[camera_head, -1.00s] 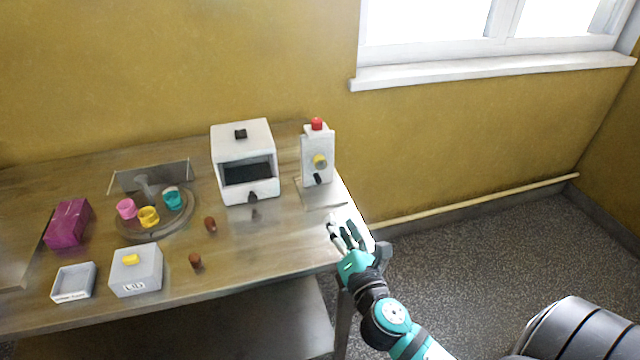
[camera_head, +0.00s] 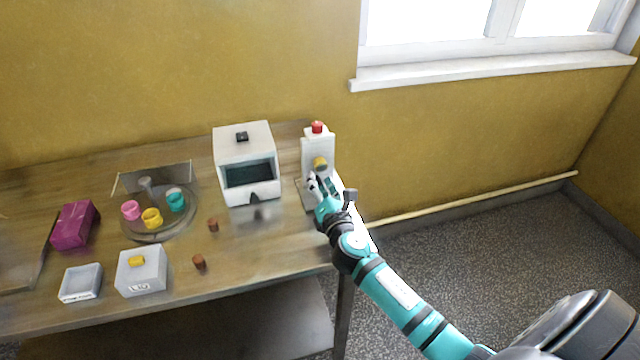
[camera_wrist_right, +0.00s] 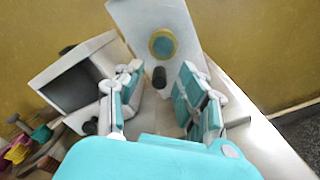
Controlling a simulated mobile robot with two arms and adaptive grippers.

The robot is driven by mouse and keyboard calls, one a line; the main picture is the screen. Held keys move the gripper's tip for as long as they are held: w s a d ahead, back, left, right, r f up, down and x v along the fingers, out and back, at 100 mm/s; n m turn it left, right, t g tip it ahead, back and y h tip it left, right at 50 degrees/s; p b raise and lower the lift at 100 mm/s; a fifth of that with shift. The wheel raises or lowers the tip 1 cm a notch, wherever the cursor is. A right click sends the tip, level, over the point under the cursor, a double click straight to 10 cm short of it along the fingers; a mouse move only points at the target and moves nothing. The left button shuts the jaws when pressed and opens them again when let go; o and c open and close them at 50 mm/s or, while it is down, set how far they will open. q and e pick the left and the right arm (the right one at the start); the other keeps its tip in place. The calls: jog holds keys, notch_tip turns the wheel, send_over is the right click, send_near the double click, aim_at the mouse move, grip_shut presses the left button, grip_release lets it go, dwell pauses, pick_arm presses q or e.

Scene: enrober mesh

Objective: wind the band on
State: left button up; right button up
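A white upright unit (camera_head: 317,148) stands at the table's right end. It has a red button (camera_head: 317,127) on top and a yellow-ringed round dial (camera_head: 320,163) on its front; the dial's face looks teal in the right wrist view (camera_wrist_right: 163,45). A small dark knob (camera_wrist_right: 159,77) sits below the dial. My right gripper (camera_head: 317,184) is in front of the unit's lower part. In the right wrist view its fingers (camera_wrist_right: 160,92) are spread, with the dark knob seen between them and apparently untouched. No band can be made out clearly. My left gripper is not in view.
A white box with a front opening (camera_head: 243,143) stands close left of the unit. Further left are a round tray (camera_head: 150,236) with coloured cups, a magenta box (camera_head: 74,226), a grey box (camera_head: 141,271) and a shallow tray (camera_head: 81,284). Two brown pieces (camera_head: 199,262) lie on the table.

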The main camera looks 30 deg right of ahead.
aim_at(315, 163)
jog(key=shift+c, duration=0.2)
grip_shut()
jog(key=shift+a+m, duration=0.1)
jog(key=shift+m, duration=0.4)
dwell(0.4)
jog(key=m, duration=0.3)
jog(key=shift+w+a+r+m+b, duration=0.1)
jog(key=shift+a+r+m+b, duration=0.2)
jog(key=shift+r+m+b, duration=0.1)
jog(key=m, duration=0.3)
jog(key=shift+a+r+m, duration=0.2)
jog(key=shift+r+m, duration=0.1)
jog(key=shift+r, duration=0.1)
jog(key=m, duration=0.2)
jog(key=shift+r+m, duration=0.35)
jog(key=shift+m, duration=0.05)
jog(key=m+p, duration=0.1)
jog(key=m, duration=0.1)
jog(key=r+m, duration=0.1)
jog(key=m, duration=0.2)
jog(key=shift+d+r+p, duration=0.15)
jog(key=shift+p, duration=0.2)
jog(key=m, duration=0.1)
jog(key=m+p, duration=0.1)
jog(key=m, duration=0.2)
jog(key=shift+d+r+m, duration=0.3)
jog(key=shift+r, duration=0.1)
jog(key=shift+d+r+m+p, duration=0.1)
jog(key=shift+d+m+p, duration=0.15)
jog(key=shift+m+p, duration=0.9)
